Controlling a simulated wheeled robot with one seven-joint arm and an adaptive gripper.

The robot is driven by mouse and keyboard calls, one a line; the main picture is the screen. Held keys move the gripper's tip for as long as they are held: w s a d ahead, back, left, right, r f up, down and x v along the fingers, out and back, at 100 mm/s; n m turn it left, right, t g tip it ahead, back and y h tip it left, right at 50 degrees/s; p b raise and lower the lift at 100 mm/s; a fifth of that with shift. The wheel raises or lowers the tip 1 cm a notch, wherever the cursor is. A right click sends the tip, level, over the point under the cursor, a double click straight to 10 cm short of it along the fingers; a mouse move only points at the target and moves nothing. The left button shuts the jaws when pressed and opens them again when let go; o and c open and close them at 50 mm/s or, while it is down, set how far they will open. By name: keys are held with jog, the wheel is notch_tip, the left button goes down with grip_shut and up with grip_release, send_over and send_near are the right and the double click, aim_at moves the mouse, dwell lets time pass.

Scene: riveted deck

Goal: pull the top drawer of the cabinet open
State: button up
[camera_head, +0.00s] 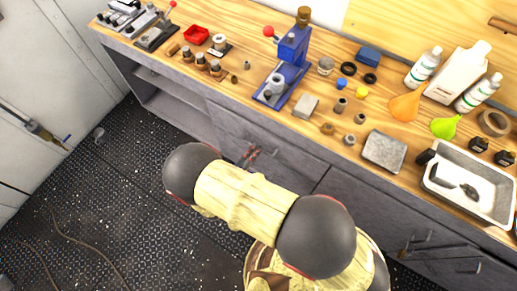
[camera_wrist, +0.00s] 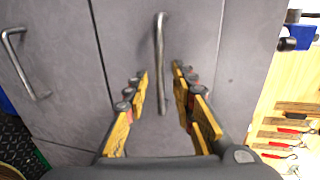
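The grey cabinet (camera_head: 285,160) stands under the wooden worktop. In the wrist view, which is turned on its side, a drawer front (camera_wrist: 200,30) nearest the worktop carries a metal bar handle (camera_wrist: 160,45). The drawer front looks flush with the panels around it. My gripper (camera_wrist: 160,90) is open, with its yellow fingers on either side of the handle. I cannot tell whether either finger touches it. In the head view my gripper (camera_head: 250,156) shows only in part at the cabinet front, with my arm hiding much of it.
A second handle (camera_wrist: 22,65) is on the neighbouring front to the left in the wrist view. The worktop (camera_head: 225,75) holds a blue press (camera_head: 287,62), bottles, funnels and a white tray (camera_head: 455,200). The dark riveted floor (camera_head: 120,200) is mostly clear, with a cable on it.

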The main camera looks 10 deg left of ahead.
jog(key=shift+b+x, duration=0.3)
jog(key=shift+x, duration=1.1)
jog(key=shift+c, duration=0.6)
grip_shut()
